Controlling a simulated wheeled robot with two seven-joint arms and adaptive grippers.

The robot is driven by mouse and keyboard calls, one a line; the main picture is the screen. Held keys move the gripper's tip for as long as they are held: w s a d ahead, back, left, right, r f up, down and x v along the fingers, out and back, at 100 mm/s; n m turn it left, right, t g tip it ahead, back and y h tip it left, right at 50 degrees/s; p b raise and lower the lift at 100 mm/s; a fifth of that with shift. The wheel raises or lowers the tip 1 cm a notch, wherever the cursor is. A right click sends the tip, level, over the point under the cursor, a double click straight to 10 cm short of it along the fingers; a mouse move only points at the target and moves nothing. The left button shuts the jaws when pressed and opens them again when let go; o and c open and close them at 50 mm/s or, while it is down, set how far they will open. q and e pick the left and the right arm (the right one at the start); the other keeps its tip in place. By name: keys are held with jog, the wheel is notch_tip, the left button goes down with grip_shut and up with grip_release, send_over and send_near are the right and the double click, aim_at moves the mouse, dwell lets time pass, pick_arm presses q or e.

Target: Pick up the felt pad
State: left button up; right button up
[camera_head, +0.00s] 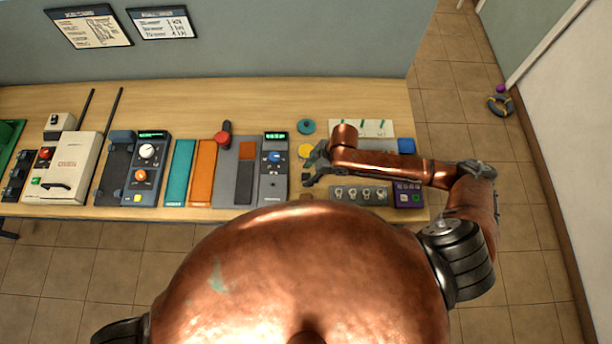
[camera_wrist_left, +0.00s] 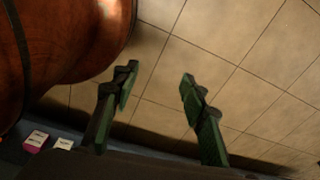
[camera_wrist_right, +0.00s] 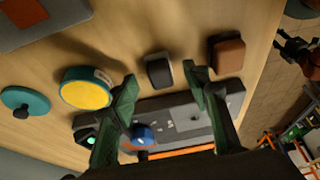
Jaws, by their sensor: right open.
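Several small items lie in a row on the bench, and I cannot tell for certain which is the felt pad. The right wrist view shows a small black block (camera_wrist_right: 159,71), a brown block (camera_wrist_right: 228,54) and a round yellow-topped piece with a teal side (camera_wrist_right: 86,88). My right gripper (camera_wrist_right: 158,80) is open and empty, with the black block between its fingertips in that view; contact is not visible. In the head view the right gripper (camera_head: 313,164) hides the black block. My left gripper (camera_wrist_left: 159,74) is open and empty above the tiled floor.
The wooden bench (camera_head: 262,92) carries a grey meter with a blue knob (camera_head: 273,184) left of the right gripper. A teal disc (camera_head: 307,126) lies farther back. A purple box (camera_head: 408,195) stands near the right front corner. The bench's back strip is clear.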

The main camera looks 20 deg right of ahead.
jog(key=shift+a+f, duration=0.1)
jog(key=shift+f, duration=0.3)
pick_arm(q)
jog(key=shift+w, duration=0.3)
pick_arm(e)
jog(key=c, duration=1)
jog(key=shift+o, duration=0.2)
jog(key=shift+r, duration=0.5)
notch_tip(320, 180, up, 3)
jog(key=shift+a+f+b, duration=0.15)
jog(key=shift+f+b, duration=0.05)
jog(key=shift+b, duration=0.15)
pick_arm(q)
jog(key=shift+f+b, duration=0.45)
jog(key=shift+f, duration=0.3)
pick_arm(e)
jog(key=s+a+r, duration=0.2)
jog(key=a+r, duration=0.2)
jog(key=a, duration=0.2)
jog(key=s+a+r, duration=0.3)
jog(key=a+r, duration=0.2)
jog(key=a, duration=0.1)
jog(key=shift+s+a+r, duration=0.25)
jog(key=shift+a, duration=0.1)
